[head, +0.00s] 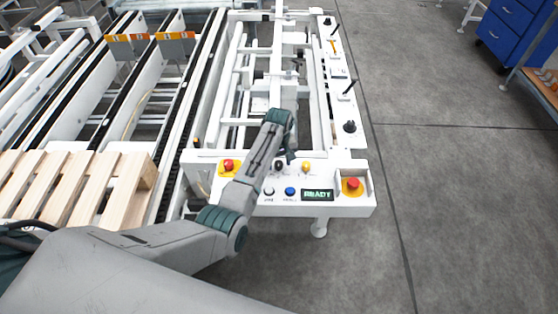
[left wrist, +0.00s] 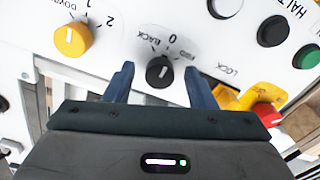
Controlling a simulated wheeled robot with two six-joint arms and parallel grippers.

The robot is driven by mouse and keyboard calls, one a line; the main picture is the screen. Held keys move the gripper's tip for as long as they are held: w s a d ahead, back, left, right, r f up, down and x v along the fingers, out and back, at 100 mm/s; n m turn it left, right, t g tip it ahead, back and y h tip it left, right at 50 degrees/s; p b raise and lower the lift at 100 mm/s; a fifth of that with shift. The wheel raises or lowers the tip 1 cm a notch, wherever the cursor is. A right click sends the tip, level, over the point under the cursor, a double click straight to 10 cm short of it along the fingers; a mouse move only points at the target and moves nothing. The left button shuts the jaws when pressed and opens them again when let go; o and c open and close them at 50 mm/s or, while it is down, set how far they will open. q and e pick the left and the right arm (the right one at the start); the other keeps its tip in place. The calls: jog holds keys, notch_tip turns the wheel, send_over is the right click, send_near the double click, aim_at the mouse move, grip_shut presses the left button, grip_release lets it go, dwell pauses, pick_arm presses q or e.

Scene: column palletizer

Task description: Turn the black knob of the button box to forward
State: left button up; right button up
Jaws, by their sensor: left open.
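The button box (head: 330,206) is the white panel at the near end of the conveyor frame. Its black knob (left wrist: 159,71) sits in the middle of the left wrist view, among the labels BACK, 0 and FWD. Its white mark points roughly toward 0. In the head view the black knob (head: 278,166) shows beside my arm. My left gripper (left wrist: 158,74) is open, with one blue finger on each side of the knob and visible gaps; whether the fingertips reach down around it I cannot tell. In the head view my left gripper (head: 291,155) is over the panel. My right gripper is not in view.
A yellow knob (left wrist: 73,40) and a red button with a yellow guard (left wrist: 268,113) flank the black knob. Black (left wrist: 272,31) and green (left wrist: 306,57) buttons lie above right. The display (head: 318,195) reads READY. A wooden pallet (head: 75,188) lies at the left.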

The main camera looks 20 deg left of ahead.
pick_arm(q)
jog(key=shift+f, duration=0.25)
jog(key=c, duration=1)
jog(key=shift+o, duration=0.2)
